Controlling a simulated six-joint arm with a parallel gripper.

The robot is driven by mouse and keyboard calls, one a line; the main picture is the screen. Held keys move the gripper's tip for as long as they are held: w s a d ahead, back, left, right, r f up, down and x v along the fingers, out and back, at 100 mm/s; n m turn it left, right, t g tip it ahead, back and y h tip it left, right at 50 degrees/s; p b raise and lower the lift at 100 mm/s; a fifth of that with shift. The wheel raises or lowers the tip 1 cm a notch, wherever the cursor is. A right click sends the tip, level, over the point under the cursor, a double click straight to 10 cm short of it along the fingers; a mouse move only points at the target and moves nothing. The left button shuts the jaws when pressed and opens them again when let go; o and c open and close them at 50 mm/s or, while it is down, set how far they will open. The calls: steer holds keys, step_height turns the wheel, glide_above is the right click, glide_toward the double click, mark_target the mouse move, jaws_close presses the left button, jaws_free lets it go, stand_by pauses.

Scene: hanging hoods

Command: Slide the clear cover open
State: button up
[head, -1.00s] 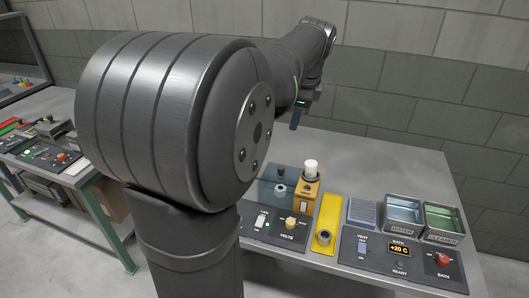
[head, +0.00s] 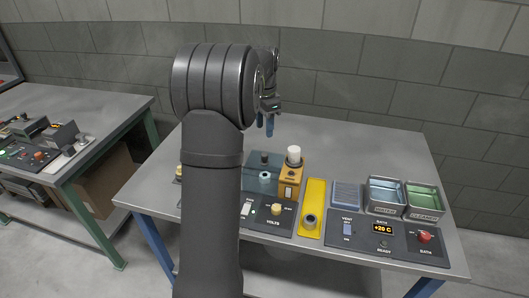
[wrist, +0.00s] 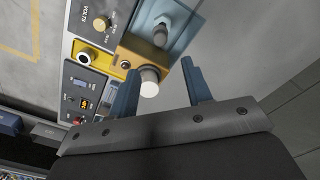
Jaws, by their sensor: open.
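The clear cover (head: 253,160) looks like a bluish see-through panel on the table's bench unit, left of an orange-brown block (head: 291,175) with a white cylinder (head: 294,154) on top. A dark knob and a pale round part show at the panel. In the wrist view the clear cover (wrist: 186,35) is at the top, with a grey post at it. My gripper (head: 265,125) is open and empty, behind and above the cover in the head view. In the wrist view its two blue fingers (wrist: 160,69) point towards the block and cover, apart from both. My arm hides part of the unit's left side.
Right of the block are a yellow plate (head: 315,200) with a grey ring, a vent and two open baths, blue (head: 387,191) and green (head: 424,198). A control panel (head: 375,238) lies in front. The table's back is clear. Another bench stands left.

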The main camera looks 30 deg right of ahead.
mark_target(265, 154)
step_height(265, 154, down, 11)
steer(key=shift+f, duration=0.1)
stand_by(0.3)
